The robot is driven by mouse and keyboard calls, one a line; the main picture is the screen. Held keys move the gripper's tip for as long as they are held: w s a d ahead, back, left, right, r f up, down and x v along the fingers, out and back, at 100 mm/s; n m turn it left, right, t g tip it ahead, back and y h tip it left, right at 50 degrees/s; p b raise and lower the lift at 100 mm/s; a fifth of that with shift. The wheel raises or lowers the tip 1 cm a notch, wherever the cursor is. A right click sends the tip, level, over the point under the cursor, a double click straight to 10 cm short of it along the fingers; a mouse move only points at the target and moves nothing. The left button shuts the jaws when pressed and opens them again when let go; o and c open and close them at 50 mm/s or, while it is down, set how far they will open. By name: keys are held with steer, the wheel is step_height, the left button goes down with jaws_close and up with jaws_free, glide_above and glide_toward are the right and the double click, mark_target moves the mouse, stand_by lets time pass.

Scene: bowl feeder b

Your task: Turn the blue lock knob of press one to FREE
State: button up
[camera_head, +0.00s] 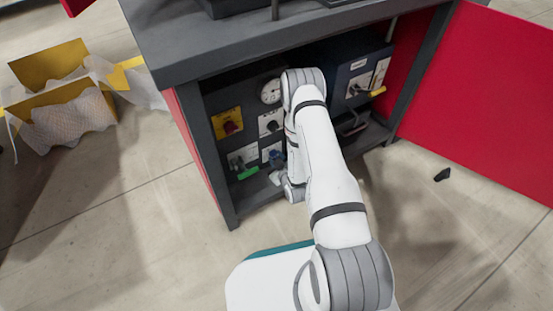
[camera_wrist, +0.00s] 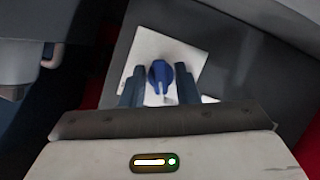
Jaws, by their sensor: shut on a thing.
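The blue lock knob (camera_wrist: 160,74) sits on a white plate (camera_wrist: 182,50) in the wrist view. My gripper (camera_wrist: 160,82) has one finger on each side of the knob and is shut on it. The knob's narrow pointer end faces down in that view, toward my palm. In the head view, the blue at the low middle of the cabinet's panel (camera_head: 276,157) is small, and I cannot tell knob from fingers there. My arm hides part of the panel. No label lettering is readable on the knob's plate.
The panel sits inside a dark cabinet (camera_head: 190,62) with an open red door (camera_head: 480,90) at right. Nearby are a red knob (camera_head: 229,126) on yellow, a gauge (camera_head: 270,91), a green lever (camera_head: 248,173) and a yellow handle (camera_head: 377,92). A box (camera_head: 58,66) stands left.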

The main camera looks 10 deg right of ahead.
steer(key=shift+a+n+t+h, duration=0.1)
steer(key=shift+n+t+h, duration=0.5)
steer(key=shift+n, duration=0.8)
steer(key=o, duration=0.6)
steer(key=shift+o, duration=0.2)
steer(key=p+v, duration=0.2)
steer(key=v, duration=0.5)
steer(key=shift+s+p, duration=0.35)
steer(key=shift+s, duration=0.05)
steer(key=shift+a+r, duration=0.1)
